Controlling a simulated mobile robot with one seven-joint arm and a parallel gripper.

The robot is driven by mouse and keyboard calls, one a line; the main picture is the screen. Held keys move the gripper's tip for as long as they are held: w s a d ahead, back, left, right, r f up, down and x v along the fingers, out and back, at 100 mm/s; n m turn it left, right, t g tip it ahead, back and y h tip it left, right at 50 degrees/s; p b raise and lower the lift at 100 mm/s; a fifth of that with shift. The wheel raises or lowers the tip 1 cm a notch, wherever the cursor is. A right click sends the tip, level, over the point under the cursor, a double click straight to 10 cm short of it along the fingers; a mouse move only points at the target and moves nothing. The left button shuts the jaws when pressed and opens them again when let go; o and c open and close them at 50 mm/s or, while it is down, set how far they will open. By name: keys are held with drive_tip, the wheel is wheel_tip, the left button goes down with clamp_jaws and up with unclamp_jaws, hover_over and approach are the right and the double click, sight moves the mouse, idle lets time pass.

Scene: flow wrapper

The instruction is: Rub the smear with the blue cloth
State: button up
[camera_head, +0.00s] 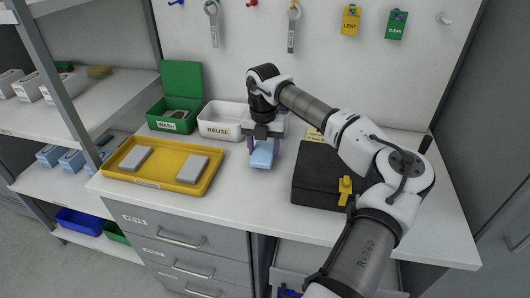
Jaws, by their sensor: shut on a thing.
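My gripper (264,139) points down over the middle of the white worktop. It is shut on a light blue cloth (262,157), which hangs below the fingers at or just above the worktop; I cannot tell if it touches. No smear can be made out; the cloth and gripper hide the worktop behind them.
A yellow tray (120,181) with two grey blocks lies left. A green WASH box (158,119) and a white REUSE bin (208,130) stand behind. A black case (309,187) with a yellow latch is at right.

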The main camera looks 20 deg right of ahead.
drive_tip(key=shift+s+r, duration=0.1)
drive_tip(key=shift+r, duration=0.65)
drive_tip(key=shift+r+p, duration=1.55)
drive_tip(key=shift+r, duration=0.65)
